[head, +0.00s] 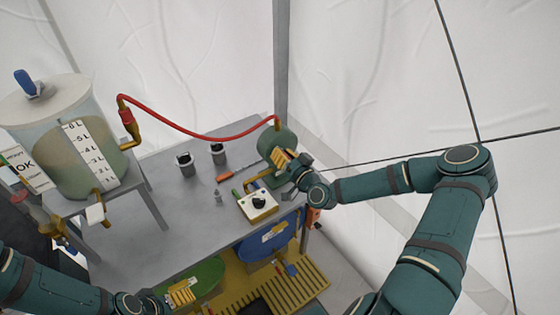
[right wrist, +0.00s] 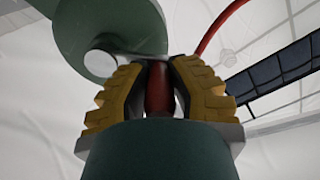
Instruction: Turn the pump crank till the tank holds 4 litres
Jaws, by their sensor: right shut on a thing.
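The tank (head: 55,168) stands at the left of the head view, a clear cylinder with a white litre scale (head: 92,155). Its darker fill reaches the upper part of the scale, but I cannot read the exact level. The green pump (head: 275,136) is at the table's far right corner and also shows in the right wrist view (right wrist: 95,30). My right gripper (right wrist: 160,85) is shut on the red-brown crank handle (right wrist: 159,92), beside the pump body. My left gripper (head: 182,292) is low in the head view, away from the tank and pump; its finger opening is unclear.
A red hose (head: 200,136) arches from the tank's brass pipe to the pump. Two dark-topped cups (head: 186,165), a screwdriver (head: 225,177) and a small box with a black knob (head: 258,204) are on the grey table (head: 165,205). A blue round thing (head: 268,240) is below its front edge.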

